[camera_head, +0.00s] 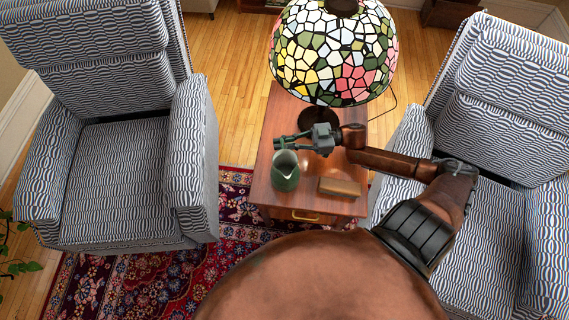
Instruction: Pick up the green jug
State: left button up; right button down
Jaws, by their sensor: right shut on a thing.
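The green jug (286,174) stands upright at the left side of the small wooden table, its open mouth and spout visible from above. My right gripper (287,142) reaches in from the right, at the jug's far upper side. It is shut on the jug, though the exact place of contact is hard to see. Whether the jug's base touches the tabletop cannot be told clearly. My left gripper is not in view.
The wooden side table (262,168) also bears a stained-glass lamp (335,50) at the back and a tan block-like box (339,187) right of the jug. Patterned armchairs stand left (110,170) and right (490,235). A red rug (160,275) lies in front.

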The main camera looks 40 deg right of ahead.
jog(key=shift+r, duration=0.25)
dwell(0.7)
